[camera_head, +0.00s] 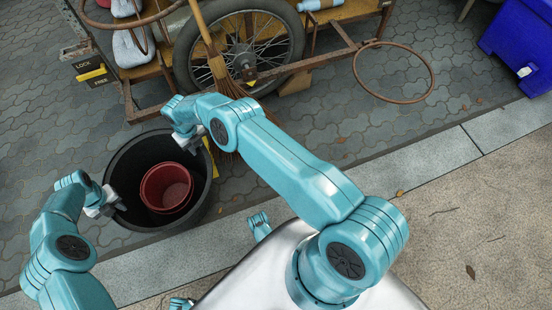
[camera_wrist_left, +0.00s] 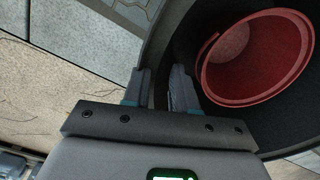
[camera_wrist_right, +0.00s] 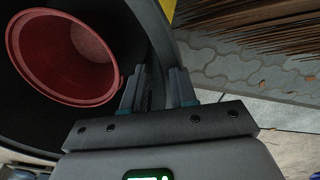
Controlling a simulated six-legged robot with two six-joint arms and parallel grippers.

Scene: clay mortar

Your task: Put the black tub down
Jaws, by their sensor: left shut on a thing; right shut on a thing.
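The black tub (camera_head: 128,165) is a wide, round, open container at the left of the head view. A red bucket (camera_head: 167,187) sits inside it. My left gripper (camera_head: 114,204) is shut on the tub's rim at its left side. My right gripper (camera_head: 192,146) is shut on the rim at the upper right side. The left wrist view shows the tub's wall between the left fingers (camera_wrist_left: 157,90), and the right wrist view shows it between the right fingers (camera_wrist_right: 158,90). The tub's underside is hidden, so I cannot tell whether it touches the ground.
A cart with a spoked wheel (camera_head: 299,40) stands behind the tub. A straw broom (camera_head: 215,62) leans there, its bristles close to the tub. A rusty hoop (camera_head: 431,83) hangs at the cart's right. A blue bin (camera_head: 520,45) is far right. Grey paving lies open at centre right.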

